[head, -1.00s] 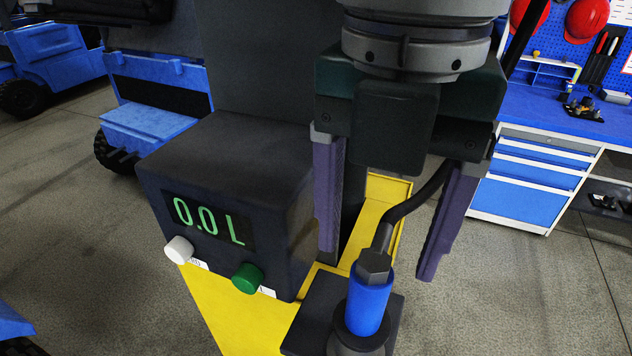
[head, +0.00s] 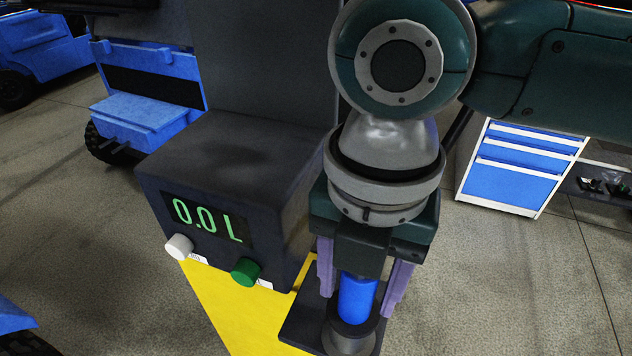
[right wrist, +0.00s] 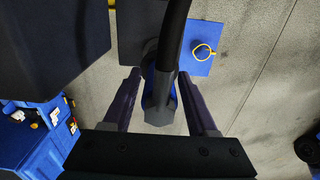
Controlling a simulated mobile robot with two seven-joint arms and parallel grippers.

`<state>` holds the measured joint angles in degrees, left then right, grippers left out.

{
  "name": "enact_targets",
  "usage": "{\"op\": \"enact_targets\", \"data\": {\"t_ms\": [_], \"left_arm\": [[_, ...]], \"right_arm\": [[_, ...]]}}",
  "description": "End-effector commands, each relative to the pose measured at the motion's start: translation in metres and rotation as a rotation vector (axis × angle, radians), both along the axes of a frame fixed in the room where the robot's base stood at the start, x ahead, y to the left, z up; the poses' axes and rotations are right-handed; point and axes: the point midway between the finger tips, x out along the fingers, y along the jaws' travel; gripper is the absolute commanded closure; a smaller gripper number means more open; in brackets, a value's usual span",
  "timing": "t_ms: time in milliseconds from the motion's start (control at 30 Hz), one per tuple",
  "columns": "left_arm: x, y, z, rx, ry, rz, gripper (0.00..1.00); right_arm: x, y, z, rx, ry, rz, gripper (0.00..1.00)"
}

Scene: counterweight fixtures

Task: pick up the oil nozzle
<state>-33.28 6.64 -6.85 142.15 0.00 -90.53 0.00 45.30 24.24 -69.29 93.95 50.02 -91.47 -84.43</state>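The oil nozzle (head: 357,300) has a blue grip and stands upright in a round grey holder (head: 350,338) on a dark plate. My right gripper (head: 359,298) is above and around it, pointing down, with one purple finger on each side of the blue grip. In the right wrist view the nozzle (right wrist: 160,98) lies between the two fingers, with a gap on both sides. The right gripper is open. Its palm hides the nozzle's top in the head view. My left gripper is not in view.
A dark dispenser box (head: 235,195) reading 0.0 L, with a white knob (head: 179,247) and a green knob (head: 246,271), stands close left of the gripper on a yellow base (head: 225,312). A black hose (right wrist: 175,35) runs from the nozzle. A blue drawer cabinet (head: 515,180) stands behind right.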

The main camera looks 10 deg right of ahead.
Motion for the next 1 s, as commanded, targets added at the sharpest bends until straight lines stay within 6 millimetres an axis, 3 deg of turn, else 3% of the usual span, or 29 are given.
{"op": "enact_targets", "data": {"t_ms": [67,500,1000], "left_arm": [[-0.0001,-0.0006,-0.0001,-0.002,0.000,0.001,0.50],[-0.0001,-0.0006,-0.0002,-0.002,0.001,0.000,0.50],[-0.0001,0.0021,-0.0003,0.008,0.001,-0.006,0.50]], "right_arm": [[0.0001,-0.0001,0.0002,0.000,0.000,0.000,0.52],[0.0001,-0.0002,0.0004,0.000,0.000,0.000,1.00],[0.0002,0.0000,0.0006,0.000,0.000,0.000,1.00]]}}
